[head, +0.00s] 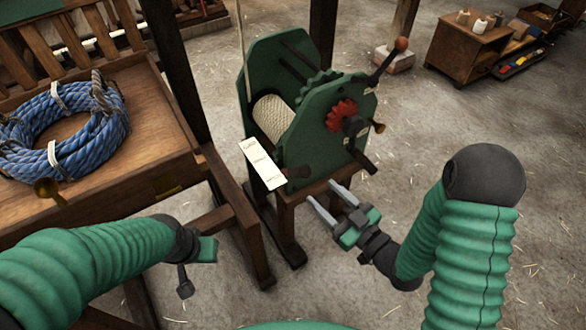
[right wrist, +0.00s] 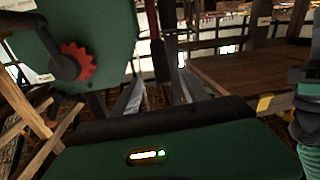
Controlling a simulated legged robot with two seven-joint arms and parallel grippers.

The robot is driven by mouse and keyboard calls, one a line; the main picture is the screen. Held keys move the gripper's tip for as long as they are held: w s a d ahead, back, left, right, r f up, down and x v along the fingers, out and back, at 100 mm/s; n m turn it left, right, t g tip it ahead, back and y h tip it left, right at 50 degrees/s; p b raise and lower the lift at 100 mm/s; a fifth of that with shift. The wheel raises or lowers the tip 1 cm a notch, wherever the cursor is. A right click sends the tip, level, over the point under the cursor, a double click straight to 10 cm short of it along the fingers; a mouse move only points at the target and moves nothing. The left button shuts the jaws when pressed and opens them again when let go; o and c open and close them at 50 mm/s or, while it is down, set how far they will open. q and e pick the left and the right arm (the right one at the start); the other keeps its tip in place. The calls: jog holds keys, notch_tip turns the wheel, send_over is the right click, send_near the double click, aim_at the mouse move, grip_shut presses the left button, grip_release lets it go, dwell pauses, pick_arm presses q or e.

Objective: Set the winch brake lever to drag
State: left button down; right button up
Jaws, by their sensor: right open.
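The green winch (head: 310,130) stands on a wooden stand, with pale rope on its drum. A long dark lever (head: 387,66) with a red-brown knob slants up at its right side. I cannot tell which is the brake lever. My right gripper (head: 328,207) is open and empty, below and in front of the winch, touching neither; its fingers also show in the right wrist view (right wrist: 160,93). My left gripper (head: 190,268) is low at left, its jaws unclear.
A red gear (head: 341,114) and a crank handle (head: 362,160) are on the winch's near face. A wooden bench (head: 130,180) with a coil of blue rope (head: 62,128) stands at left. A small cabinet (head: 465,50) is at back right.

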aim_at(292, 167)
jog(key=b+x, duration=0.3)
jog(key=x, duration=1)
jog(key=shift+s+b, duration=0.1)
jog(key=shift+b, duration=0.2)
pick_arm(q)
jog(key=x, duration=0.2)
jog(key=s+x, duration=0.1)
jog(key=x, duration=0.2)
jog(key=shift+a+f, duration=0.1)
jog(key=shift+f, duration=0.2)
pick_arm(e)
grip_shut()
